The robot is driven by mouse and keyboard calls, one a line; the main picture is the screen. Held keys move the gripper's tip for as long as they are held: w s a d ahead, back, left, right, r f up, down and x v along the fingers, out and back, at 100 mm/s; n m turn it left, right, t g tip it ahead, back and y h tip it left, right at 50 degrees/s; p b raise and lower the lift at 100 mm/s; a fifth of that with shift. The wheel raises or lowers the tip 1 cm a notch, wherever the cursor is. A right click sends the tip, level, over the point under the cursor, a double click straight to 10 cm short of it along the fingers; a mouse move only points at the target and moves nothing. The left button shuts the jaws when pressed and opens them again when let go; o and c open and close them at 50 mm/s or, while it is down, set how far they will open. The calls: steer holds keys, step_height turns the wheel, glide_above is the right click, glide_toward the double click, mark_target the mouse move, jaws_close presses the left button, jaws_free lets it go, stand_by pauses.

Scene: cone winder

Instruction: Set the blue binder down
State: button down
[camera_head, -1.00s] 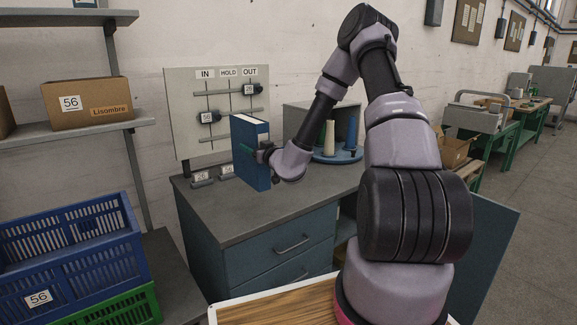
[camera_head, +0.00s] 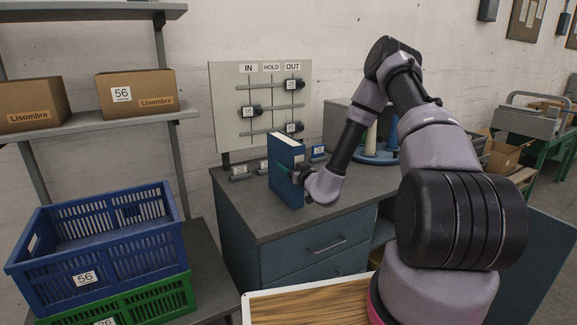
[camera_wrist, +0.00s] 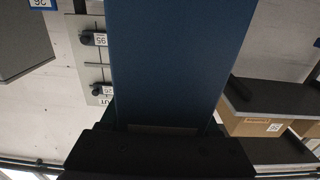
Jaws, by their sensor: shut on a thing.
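The blue binder (camera_head: 286,172) stands upright in the head view, over the left part of the grey desk top (camera_head: 345,190). Its lower edge is close to the desk surface; I cannot tell whether it touches. My gripper (camera_head: 294,174) is shut on the binder from the right side, partly covering its spine or side face. In the wrist view the binder (camera_wrist: 178,65) fills the middle of the picture, with the dark gripper body (camera_wrist: 155,155) below it. The fingertips are mostly hidden there.
A board marked IN, HOLD, OUT (camera_head: 230,100) stands behind the binder. Small numbered blocks (camera_head: 240,172) lie at the desk's back edge. A round blue tray (camera_head: 375,157) with cones is to the right. A blue crate (camera_head: 100,250) and a shelf with cartons (camera_head: 135,93) are left.

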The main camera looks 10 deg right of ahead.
steer(key=shift+c, duration=0.6)
jaws_free()
steer(key=v, duration=1.2)
steer(key=shift+r, duration=0.15)
